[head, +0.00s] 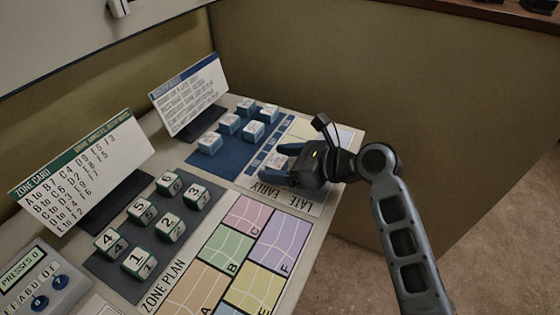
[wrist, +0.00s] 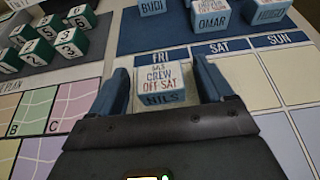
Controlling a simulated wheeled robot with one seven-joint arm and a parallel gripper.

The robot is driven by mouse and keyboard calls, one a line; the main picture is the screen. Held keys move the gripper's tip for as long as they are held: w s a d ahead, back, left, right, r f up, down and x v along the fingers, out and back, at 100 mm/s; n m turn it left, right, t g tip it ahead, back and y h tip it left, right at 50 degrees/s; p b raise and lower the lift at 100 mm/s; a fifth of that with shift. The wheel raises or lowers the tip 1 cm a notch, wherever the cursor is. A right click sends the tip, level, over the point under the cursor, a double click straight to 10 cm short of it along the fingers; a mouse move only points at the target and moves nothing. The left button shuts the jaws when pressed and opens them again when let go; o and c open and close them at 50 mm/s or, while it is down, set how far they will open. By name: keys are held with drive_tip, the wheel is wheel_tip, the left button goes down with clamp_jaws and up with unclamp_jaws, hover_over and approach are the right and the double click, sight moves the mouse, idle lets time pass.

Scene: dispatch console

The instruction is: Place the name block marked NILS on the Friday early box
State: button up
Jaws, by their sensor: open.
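The NILS block (wrist: 160,84), white on top with a blue front, sits upright in the Friday column of the roster, right below the FRI header (wrist: 160,57). It appears to rest on the upper, early box (wrist: 190,73). My gripper (wrist: 161,70) is open, with one blue finger on each side of the block and a gap at both sides.
Other name blocks stand on a blue mat (head: 205,160) behind the roster, including OMAR (wrist: 210,18) and HUGO (wrist: 266,12). Green numbered blocks (head: 170,222) and the zone plan (head: 240,245) lie to the left. The Saturday and Sunday boxes (wrist: 250,80) are empty.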

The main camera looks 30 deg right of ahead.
drive_tip(key=shift+r, duration=0.1)
drive_tip(key=shift+s+d+r, duration=0.15)
drive_tip(key=shift+s+d, duration=0.05)
drive_tip(key=shift+s, duration=0.05)
drive_tip(key=v, duration=1.1)
drive_tip(key=shift+s+d, duration=0.1)
drive_tip(key=shift+s, duration=0.05)
